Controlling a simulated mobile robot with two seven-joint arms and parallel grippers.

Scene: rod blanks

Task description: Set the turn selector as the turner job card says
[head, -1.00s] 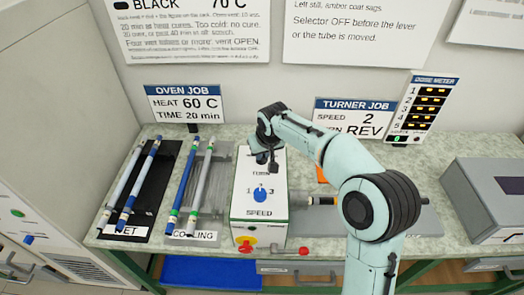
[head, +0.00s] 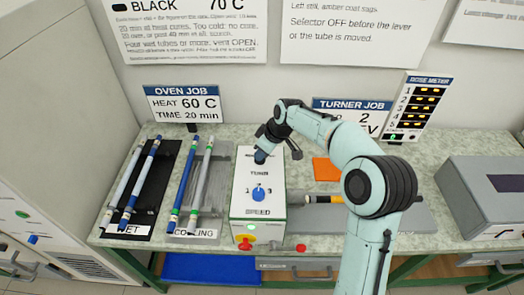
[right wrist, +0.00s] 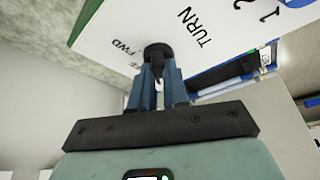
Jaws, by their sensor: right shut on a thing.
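The turner's control box (head: 241,205) stands mid-bench, with a TURN label above a blue SPEED knob (head: 259,194). The dark turn selector (right wrist: 157,52) shows in the right wrist view between my blue fingers, near the words FWD and TURN. My right gripper (head: 262,155) is shut on it at the top of the box; it also shows in the right wrist view (right wrist: 158,75). The fingers hide where the selector points. The turner job card (head: 352,104) stands behind; my arm covers part of it, leaving 2 and the end of a word visible. My left gripper is not in view.
A green lamp (head: 250,228) glows on the box front above a red button (head: 246,246). Racks of rods, WET (head: 160,205) and COOLING (head: 222,195), are left. A grey case (head: 485,200) stands right.

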